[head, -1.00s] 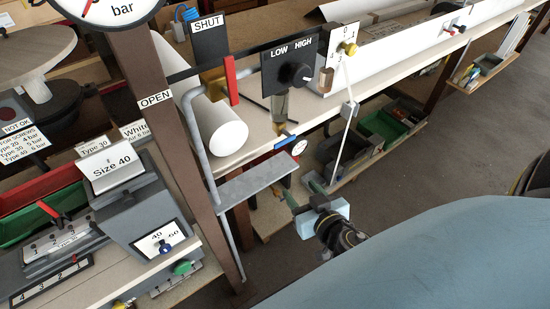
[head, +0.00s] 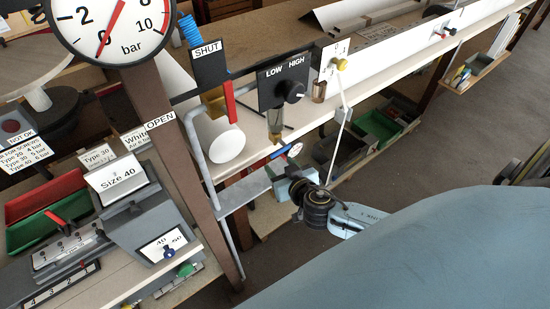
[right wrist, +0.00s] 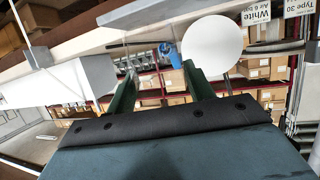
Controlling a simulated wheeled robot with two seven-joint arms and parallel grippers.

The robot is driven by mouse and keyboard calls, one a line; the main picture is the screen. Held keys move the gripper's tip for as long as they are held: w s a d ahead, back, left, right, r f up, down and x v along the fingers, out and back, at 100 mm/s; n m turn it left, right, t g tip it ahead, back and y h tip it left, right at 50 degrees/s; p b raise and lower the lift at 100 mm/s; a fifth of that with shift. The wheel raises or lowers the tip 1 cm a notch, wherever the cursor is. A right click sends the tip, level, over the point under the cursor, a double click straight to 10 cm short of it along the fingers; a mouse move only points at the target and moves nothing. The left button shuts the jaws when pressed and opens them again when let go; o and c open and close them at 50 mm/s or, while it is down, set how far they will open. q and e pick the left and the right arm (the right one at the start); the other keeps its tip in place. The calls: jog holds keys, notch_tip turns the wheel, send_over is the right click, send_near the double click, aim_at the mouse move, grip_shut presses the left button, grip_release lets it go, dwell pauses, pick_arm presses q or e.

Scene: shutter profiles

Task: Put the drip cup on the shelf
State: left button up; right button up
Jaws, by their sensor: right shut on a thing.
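My right gripper (head: 285,178) is at the right end of the narrow grey shelf (head: 238,193), its body covering that end. In the right wrist view its two green fingers (right wrist: 160,85) stand apart, shut on the drip cup. The cup itself is not clearly visible: the gripper body hides it in the head view, and I cannot make out its outline between the fingers. Whether it touches the shelf cannot be told. The visible part of the shelf is bare. My left gripper is not in view.
A brown post (head: 190,150) stands left of the shelf. Above are a white roll (head: 222,140), the LOW/HIGH regulator (head: 272,90) with a bowl below, and a small brownish cylinder (head: 319,92). A thin white rod (head: 342,120) hangs to the right.

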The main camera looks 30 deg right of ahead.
aim_at(277, 163)
jog(key=w, duration=0.4)
jog(key=shift+w+d+p, duration=0.25)
jog(key=shift+d+p, duration=0.05)
jog(key=shift+p, duration=0.05)
jog(key=shift+s+f, duration=0.15)
jog(key=shift+f, duration=0.5)
jog(key=shift+s+f, duration=0.1)
jog(key=shift+f+b, duration=0.15)
jog(key=shift+b, duration=0.15)
jog(key=o, duration=1)
jog(key=shift+c, duration=0.2)
